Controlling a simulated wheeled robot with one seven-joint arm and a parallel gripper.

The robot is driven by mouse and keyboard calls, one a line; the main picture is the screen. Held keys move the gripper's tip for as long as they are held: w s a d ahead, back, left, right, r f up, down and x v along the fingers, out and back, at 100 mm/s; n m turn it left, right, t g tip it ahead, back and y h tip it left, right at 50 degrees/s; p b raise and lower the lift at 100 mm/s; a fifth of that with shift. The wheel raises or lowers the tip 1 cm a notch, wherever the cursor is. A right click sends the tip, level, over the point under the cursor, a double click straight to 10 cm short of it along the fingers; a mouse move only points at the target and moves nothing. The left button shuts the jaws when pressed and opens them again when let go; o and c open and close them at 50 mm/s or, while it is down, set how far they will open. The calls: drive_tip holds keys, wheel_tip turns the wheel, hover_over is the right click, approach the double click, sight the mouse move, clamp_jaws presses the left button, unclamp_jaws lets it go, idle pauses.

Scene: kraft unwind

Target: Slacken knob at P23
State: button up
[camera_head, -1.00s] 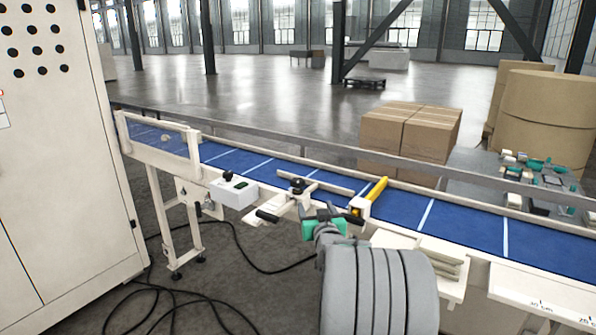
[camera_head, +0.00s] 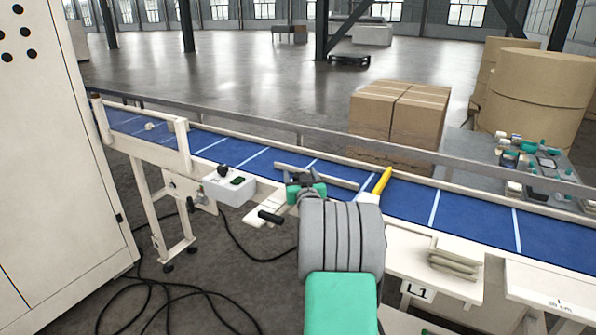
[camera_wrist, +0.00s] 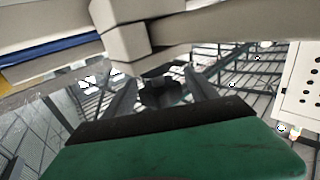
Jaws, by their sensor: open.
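My gripper (camera_head: 303,179) is at the near side of the blue belt, over the beige bracket (camera_head: 262,207) with a black handle (camera_head: 271,217). In the wrist view my gripper (camera_wrist: 160,88) is open, with its two dark fingers apart. A dark, knob-like shape (camera_wrist: 160,95) shows between or just beyond the fingers; I cannot tell whether they touch it. A beige block (camera_wrist: 125,30) is above the fingers there. In the head view my gripper hides the top of the bracket and any knob on it. No P23 label is readable.
A grey-white control box (camera_head: 231,190) with a black knob (camera_head: 223,170) is left of my gripper. A beige guide rail (camera_head: 320,175) crosses the blue belt (camera_head: 400,205). Black cables (camera_head: 170,300) lie on the floor.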

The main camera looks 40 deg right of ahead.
drive_tip(key=shift+w+d, duration=0.2)
drive_tip(key=shift+w, duration=0.15)
drive_tip(key=shift+c, duration=0.2)
drive_tip(key=shift+a, duration=0.1)
drive_tip(key=c, duration=1.4)
drive_tip(key=shift+o, duration=0.2)
drive_tip(key=shift+f, duration=0.1)
